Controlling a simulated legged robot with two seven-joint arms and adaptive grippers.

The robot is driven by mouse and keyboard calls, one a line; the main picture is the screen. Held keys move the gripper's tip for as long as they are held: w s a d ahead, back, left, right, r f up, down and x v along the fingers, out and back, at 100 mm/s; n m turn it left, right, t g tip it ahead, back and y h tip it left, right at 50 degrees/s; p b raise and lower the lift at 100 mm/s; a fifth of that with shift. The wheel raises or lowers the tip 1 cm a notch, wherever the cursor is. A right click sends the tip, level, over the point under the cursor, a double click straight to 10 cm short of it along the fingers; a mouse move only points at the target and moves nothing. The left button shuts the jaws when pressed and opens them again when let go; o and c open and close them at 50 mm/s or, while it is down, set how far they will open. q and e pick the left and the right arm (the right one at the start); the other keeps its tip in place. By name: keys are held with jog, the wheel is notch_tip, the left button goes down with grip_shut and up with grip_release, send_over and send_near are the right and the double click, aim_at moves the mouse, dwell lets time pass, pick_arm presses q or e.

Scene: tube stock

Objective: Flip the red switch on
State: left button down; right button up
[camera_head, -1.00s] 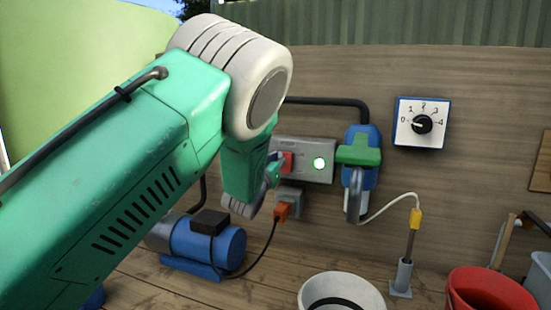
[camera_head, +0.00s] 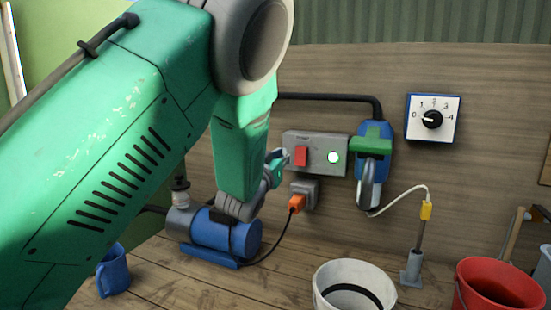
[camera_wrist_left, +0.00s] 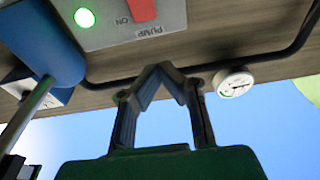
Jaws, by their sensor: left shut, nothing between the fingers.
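The red switch (camera_head: 301,156) sits on a grey box (camera_head: 317,168) on the wooden wall, beside a lit green lamp (camera_head: 333,157). In the left wrist view the red switch (camera_wrist_left: 142,9) is at the top edge, partly cut off, near the upside-down words "PUMP" and "ON". The green lamp (camera_wrist_left: 84,18) is lit there too. My left gripper (camera_head: 279,159) is just left of the switch in the head view, apparently apart from it. In the wrist view its fingertips (camera_wrist_left: 159,70) meet with nothing between them. My right gripper is not in view.
A blue pump (camera_head: 215,232) stands on the bench below my left arm, with an orange plug (camera_head: 297,204) nearby. Right of the box hang a blue and green device (camera_head: 372,165) and a dial (camera_head: 432,118). A white bucket (camera_head: 353,270) and red bucket (camera_head: 495,285) stand in front.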

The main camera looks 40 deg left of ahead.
pick_arm(q)
jog(key=s, duration=0.3)
jog(key=shift+s+d+r, duration=0.1)
jog(key=shift+d+r, duration=0.15)
jog(key=shift+d, duration=0.05)
jog(key=shift+s+a, duration=0.1)
jog(key=shift+a, duration=0.05)
